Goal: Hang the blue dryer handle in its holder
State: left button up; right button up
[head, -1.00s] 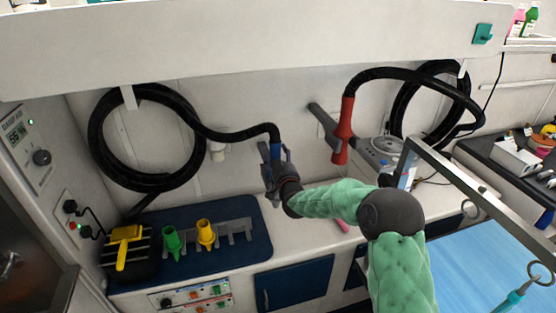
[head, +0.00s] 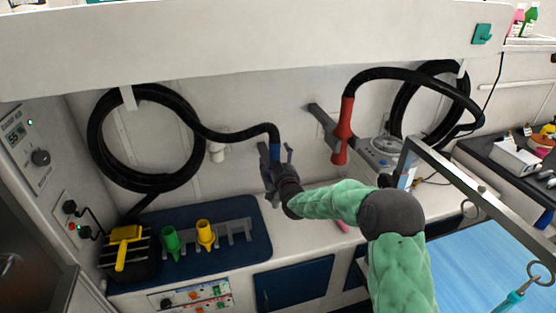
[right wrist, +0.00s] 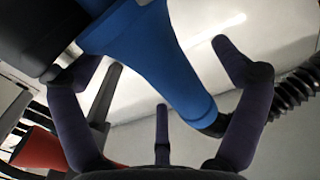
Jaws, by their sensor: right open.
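The blue dryer handle (head: 276,153) hangs upright at the end of a black hose, in front of the back wall in the head view. My right gripper (head: 276,152) is open, its fingers spread on either side of the handle. In the right wrist view the blue handle (right wrist: 155,55) lies between the parted fingers (right wrist: 165,90), with the hose at its narrow end. A dark grey block (right wrist: 35,35) meets or overlaps its wide end; it may be the holder. I cannot tell whether the handle is seated in it. My left gripper is not in view.
A red dryer handle (head: 342,135) hangs at a grey wall bracket (head: 322,117) to the right. A coiled black hose (head: 97,147) hangs left. Green (head: 171,243) and yellow (head: 206,235) nozzles stand on a blue mat (head: 250,210). A metal frame (head: 480,205) stands right.

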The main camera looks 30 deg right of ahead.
jog(key=b+v, duration=0.2)
jog(key=v, duration=0.8)
dwell(1.4)
dwell(0.4)
jog(key=s+a+f+g+y, duration=0.2)
jog(key=a+f, duration=0.3)
jog(key=f, duration=0.4)
jog(key=s+a+f+n+g+y, duration=0.1)
jog(key=s+a+f+g+y, duration=0.2)
jog(key=f, duration=0.7)
jog(key=s+a+f+g+y, duration=0.1)
jog(key=a+f+g, duration=0.1)
jog(key=a+f, duration=0.55)
jog(key=s+a+f+g+y, duration=0.1)
jog(key=s+a+f+g, duration=0.4)
jog(key=s+f, duration=0.4)
jog(key=s+a+f+g+y, duration=0.2)
jog(key=s+a+f+g, duration=0.2)
jog(key=s, duration=1.1)
jog(key=a+f, duration=0.3)
jog(key=f, duration=0.3)
jog(key=shift+s+a+g, duration=0.4)
